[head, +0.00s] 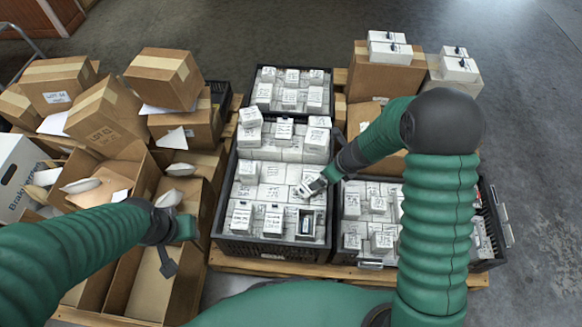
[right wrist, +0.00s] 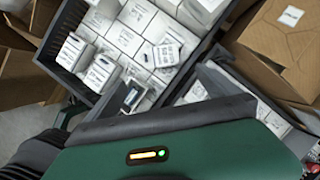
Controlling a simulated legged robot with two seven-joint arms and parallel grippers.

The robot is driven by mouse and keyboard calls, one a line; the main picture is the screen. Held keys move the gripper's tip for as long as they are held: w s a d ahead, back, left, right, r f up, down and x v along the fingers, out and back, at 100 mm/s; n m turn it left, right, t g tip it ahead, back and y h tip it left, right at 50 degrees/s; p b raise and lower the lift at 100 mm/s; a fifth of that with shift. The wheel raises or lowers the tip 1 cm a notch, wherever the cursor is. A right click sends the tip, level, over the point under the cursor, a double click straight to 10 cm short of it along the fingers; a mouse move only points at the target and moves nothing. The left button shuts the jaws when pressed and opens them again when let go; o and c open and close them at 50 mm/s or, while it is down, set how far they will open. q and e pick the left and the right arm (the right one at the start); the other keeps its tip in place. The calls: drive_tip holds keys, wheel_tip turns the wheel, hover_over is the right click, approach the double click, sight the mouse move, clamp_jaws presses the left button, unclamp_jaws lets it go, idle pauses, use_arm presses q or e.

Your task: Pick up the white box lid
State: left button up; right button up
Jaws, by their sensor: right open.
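The black crate in the centre (head: 275,250) holds rows of small white labelled boxes. A small white piece with a dark mark, which looks like the white box lid (head: 308,188), lies tilted on these boxes; it also shows in the right wrist view (right wrist: 167,51). Near the crate's front right corner, a white box stands open with a dark inside (head: 306,224). My right gripper (head: 323,180) is open, right beside the lid; whether they touch I cannot tell. My left gripper (head: 178,232) is over the cardboard boxes at left; its jaws are unclear.
A second black crate (head: 487,222) with white boxes stands at right, partly behind my right arm. Cardboard boxes (head: 165,78) pile up at left. White boxes (head: 388,50) sit on a carton (head: 375,78) at the back right. Grey floor (head: 280,30) is clear behind.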

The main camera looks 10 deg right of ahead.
drive_tip(key=shift+m, duration=0.4)
drive_tip(key=b+x, duration=0.6)
drive_tip(key=x, duration=0.5)
drive_tip(key=shift+w+a, duration=0.15)
drive_tip(key=shift+w, duration=0.05)
drive_tip(key=shift+w+f, duration=0.15)
drive_tip(key=shift+f, duration=0.1)
drive_tip(key=b+x, duration=0.4)
drive_tip(key=x, duration=0.1)
drive_tip(key=shift+f, duration=0.35)
drive_tip(key=shift+r, duration=0.2)
drive_tip(key=c, duration=1.2)
drive_tip(key=shift+r, duration=0.1)
